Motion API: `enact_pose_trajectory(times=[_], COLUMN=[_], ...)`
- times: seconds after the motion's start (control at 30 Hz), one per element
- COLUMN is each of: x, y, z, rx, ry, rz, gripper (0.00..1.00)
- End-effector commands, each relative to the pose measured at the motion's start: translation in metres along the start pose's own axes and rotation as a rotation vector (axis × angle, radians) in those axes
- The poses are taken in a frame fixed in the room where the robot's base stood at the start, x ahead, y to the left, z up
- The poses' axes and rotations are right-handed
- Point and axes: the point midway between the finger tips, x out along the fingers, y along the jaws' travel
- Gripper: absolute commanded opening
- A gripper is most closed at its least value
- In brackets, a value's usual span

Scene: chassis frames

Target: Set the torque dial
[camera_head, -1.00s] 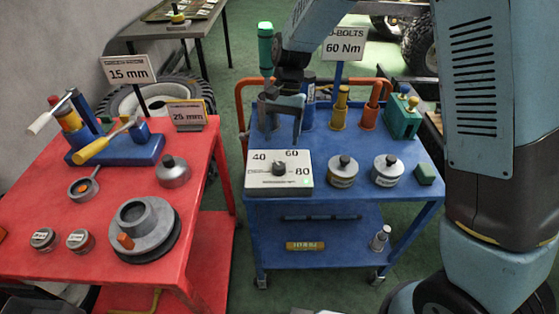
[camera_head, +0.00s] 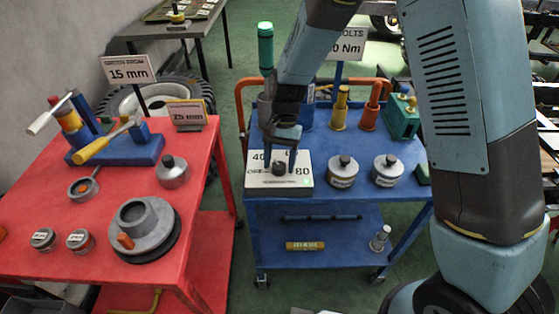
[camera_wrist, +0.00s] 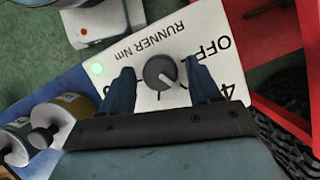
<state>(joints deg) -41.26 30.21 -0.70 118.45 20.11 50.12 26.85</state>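The torque dial is a dark round knob (camera_head: 279,167) on a white box (camera_head: 255,185) marked with 40, 80 and OFF, on the blue cart. In the wrist view the knob (camera_wrist: 158,68) carries a pale mark pointing to the lower right. My gripper (camera_head: 280,165) points down over the box. In the wrist view my gripper (camera_wrist: 161,75) is open, one finger on each side of the knob, with gaps visible. The fingers and wrist hide part of the scale. A sign (camera_head: 346,46) reading "60 Nm" is partly hidden by my arm.
A green light (camera_wrist: 97,68) glows on the box. Two silver canisters (camera_head: 342,172) (camera_head: 388,170) stand just right of it. Behind are a yellow tool (camera_head: 340,108), an orange tool (camera_head: 370,112) and a teal block (camera_head: 402,118). The red cart (camera_head: 60,200) stands left, across a gap.

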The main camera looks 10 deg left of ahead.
Motion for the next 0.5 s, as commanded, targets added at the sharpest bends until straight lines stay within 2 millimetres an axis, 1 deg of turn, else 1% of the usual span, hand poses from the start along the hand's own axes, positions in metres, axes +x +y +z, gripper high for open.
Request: enact_pose_trajectory(times=[0.03,0.07,0.5], x=[-0.0001,-0.0002,-0.0004], y=[0.0,-0.0001,-0.0001], z=[0.0,0.0,0.0], rx=[0.0,0.0,0.0], ry=[0.0,0.0,0.0], rz=[0.0,0.0,0.0], gripper=[0.57,0.54,0.13])
